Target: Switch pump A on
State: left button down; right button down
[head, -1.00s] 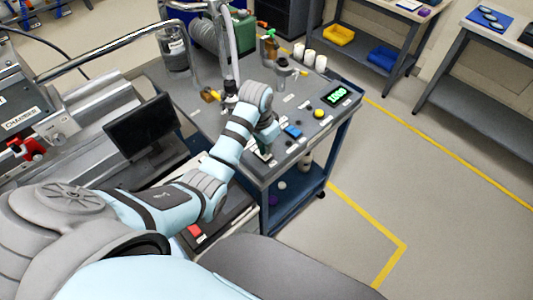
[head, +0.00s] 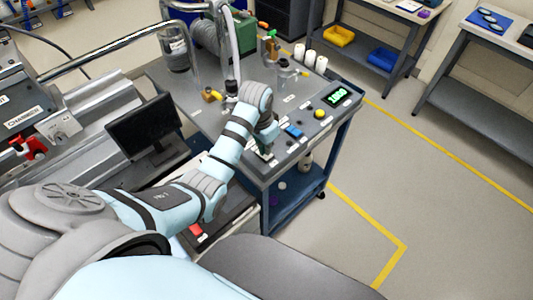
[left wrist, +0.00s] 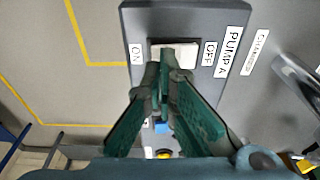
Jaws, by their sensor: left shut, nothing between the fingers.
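Pump A's switch is a pale rocker (left wrist: 184,56) in a dark plate, between an ON label (left wrist: 136,54) and an OFF label (left wrist: 209,53). The PUMP A label (left wrist: 229,51) is beside OFF. My left gripper (left wrist: 164,72) has green fingers, closed together and empty, with their tips over the ON half of the rocker. I cannot tell whether they touch it or which side is pressed down. In the head view my left gripper (head: 266,152) points down at the cart's front edge, and the hand and fingers hide the switch. My right gripper is out of view.
The cart top (head: 205,125) also carries a blue part (head: 293,132), a yellow button (head: 320,114), a green-lit display (head: 338,96) and white cylinders (head: 310,58). A monitor (head: 143,127) stands left of my arm. The floor right of the cart is clear.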

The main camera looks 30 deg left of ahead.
pick_arm(q)
jog(key=shift+f+b, duration=0.4)
jog(key=shift+f, duration=0.65)
dwell(0.4)
notch_tip(320, 180, up, 3)
jog(key=shift+f+p, duration=0.1)
jog(key=shift+p, duration=1.05)
jog(key=shift+w+r, duration=0.1)
jog(key=shift+r, duration=0.3)
jog(key=shift+r+b, duration=0.3)
jog(key=shift+r, duration=1.45)
